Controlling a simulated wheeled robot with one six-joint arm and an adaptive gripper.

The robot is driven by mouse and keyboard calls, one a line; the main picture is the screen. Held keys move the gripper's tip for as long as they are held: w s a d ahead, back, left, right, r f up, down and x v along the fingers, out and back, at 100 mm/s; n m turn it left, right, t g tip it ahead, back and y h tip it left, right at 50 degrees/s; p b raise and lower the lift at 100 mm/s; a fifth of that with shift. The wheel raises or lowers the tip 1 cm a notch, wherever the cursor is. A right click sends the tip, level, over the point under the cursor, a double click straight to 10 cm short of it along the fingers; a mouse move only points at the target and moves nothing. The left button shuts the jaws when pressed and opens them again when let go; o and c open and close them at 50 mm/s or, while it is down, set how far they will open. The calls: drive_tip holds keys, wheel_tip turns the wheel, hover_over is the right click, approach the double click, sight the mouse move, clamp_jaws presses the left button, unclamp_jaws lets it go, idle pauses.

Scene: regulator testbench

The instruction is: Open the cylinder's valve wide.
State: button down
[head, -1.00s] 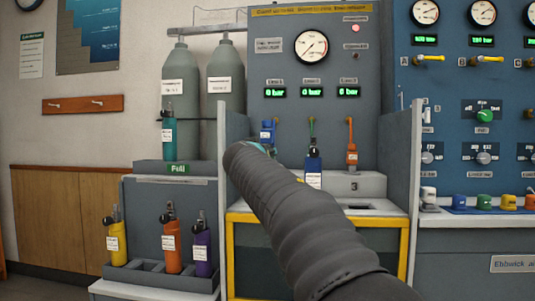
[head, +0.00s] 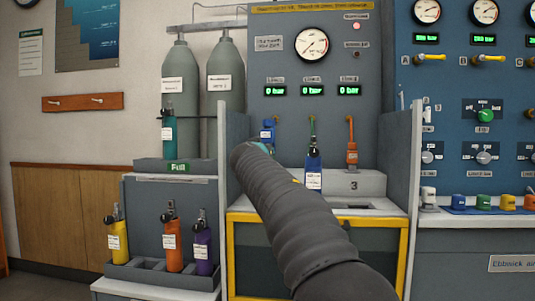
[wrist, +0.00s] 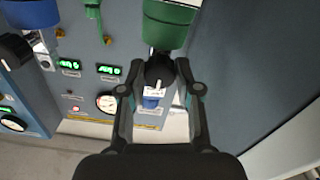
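In the wrist view, turned upside down, a green cylinder (wrist: 168,25) with a black valve knob (wrist: 159,70) shows close up. My gripper (wrist: 160,68) has one finger on each side of the knob. The fingers look apart, with a narrow gap beside the knob; contact is hard to judge. A blue connector (wrist: 152,100) with a white tag lies beyond the knob, and it also shows in the head view (head: 268,130).
A blue cylinder (head: 313,172) stands in the neighbouring bay. An orange connector (head: 351,140) hangs further right. Grey side panels (head: 234,165) bound the bench. The bay displays (head: 312,91) read 0 bar. Yellow, orange and purple cylinders (head: 203,246) stand in a rack at left.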

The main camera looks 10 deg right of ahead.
drive_tip(key=n+p, duration=0.5)
drive_tip(key=n, duration=1.9)
idle(0.4)
drive_tip(key=shift+f, duration=0.1)
idle(0.4)
drive_tip(key=c, duration=0.8)
unclamp_jaws()
